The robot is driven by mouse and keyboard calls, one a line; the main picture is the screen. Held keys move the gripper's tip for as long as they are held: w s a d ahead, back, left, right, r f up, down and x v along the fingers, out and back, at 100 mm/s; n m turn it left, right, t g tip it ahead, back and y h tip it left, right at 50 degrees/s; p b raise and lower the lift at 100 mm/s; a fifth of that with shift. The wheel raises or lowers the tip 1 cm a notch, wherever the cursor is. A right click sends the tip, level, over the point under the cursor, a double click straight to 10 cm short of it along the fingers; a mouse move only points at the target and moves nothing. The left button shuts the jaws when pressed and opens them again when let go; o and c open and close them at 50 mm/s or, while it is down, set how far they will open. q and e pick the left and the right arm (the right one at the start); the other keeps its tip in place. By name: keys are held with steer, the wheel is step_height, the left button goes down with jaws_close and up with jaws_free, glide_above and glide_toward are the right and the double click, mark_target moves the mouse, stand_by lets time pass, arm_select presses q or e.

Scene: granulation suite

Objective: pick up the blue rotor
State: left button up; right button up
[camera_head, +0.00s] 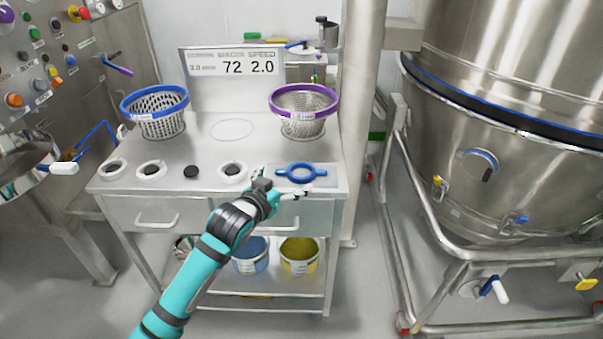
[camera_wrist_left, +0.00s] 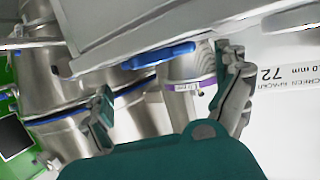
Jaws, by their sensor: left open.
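The blue rotor (camera_head: 301,171), a ring with a short arm on each side, lies on a pale plate at the front right of the steel cart top (camera_head: 210,150). In the left wrist view the blue rotor (camera_wrist_left: 158,55) shows edge-on at the cart surface, between the open fingers and beyond them. My left gripper (camera_head: 283,182) is open and empty, at the cart's front edge, just in front and to the left of the rotor. The left gripper's fingers (camera_wrist_left: 165,75) are spread wide in its wrist view. My right gripper is in neither view.
A purple-rimmed basket (camera_head: 304,124) stands behind the rotor and a blue-rimmed basket (camera_head: 160,124) at the back left. Several round parts line the front, including a black disc (camera_head: 191,171). A display (camera_head: 231,68) rises behind. A large steel vessel (camera_head: 500,170) stands right.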

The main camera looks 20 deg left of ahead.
mark_target(301, 166)
arm_select(q)
steer(key=shift+r+x, duration=0.15)
steer(key=shift+x, duration=1.4)
steer(key=shift+r+x, duration=0.2)
steer(key=shift+x, duration=1.4)
steer(key=shift+w, duration=0.1)
steer(key=shift+f, duration=0.15)
steer(key=c, duration=1.1)
